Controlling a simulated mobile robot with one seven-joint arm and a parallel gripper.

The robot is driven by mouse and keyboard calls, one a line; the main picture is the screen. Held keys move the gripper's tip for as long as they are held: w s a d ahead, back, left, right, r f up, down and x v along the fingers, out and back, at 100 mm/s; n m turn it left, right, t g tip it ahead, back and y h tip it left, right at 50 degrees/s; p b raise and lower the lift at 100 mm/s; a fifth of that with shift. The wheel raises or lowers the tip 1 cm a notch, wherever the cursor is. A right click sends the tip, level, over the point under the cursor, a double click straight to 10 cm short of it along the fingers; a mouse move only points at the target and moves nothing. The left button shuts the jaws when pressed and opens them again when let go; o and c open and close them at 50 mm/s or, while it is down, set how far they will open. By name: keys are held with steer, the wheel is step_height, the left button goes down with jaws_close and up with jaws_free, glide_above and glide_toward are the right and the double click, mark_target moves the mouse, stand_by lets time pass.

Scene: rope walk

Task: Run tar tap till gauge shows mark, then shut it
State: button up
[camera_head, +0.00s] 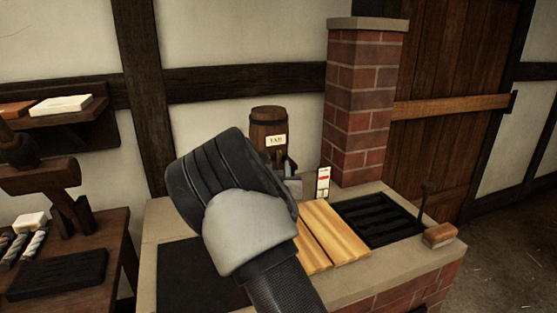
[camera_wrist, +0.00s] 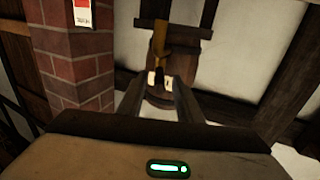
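A brown wooden tar barrel (camera_head: 268,132) with a white label stands at the back of the brick bench, against the wall. It also shows in the wrist view (camera_wrist: 153,98), seemingly upside down. The tap (camera_wrist: 160,40) is a yellow-brown piece on the barrel's front, just beyond my fingertips. My gripper (camera_wrist: 158,78) is open, its two fingers apart and pointing at the tap and label; I cannot tell whether they touch the tap. In the head view my arm hides most of the gripper. The gauge (camera_head: 323,184) is a white strip with a red mark; its level is too small to read.
A brick column (camera_head: 365,105) rises right of the barrel. On the bench lie yellow wooden slats (camera_head: 335,235), a black grate (camera_head: 378,220) and a block with an upright handle (camera_head: 440,235). A wooden side table (camera_head: 105,235) with rope pieces stands left.

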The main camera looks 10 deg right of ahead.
mark_target(279, 158)
steer(key=w, duration=0.4)
steer(key=w+d, duration=0.1)
steer(key=w, duration=0.2)
steer(key=shift+d, duration=0.1)
jaws_close()
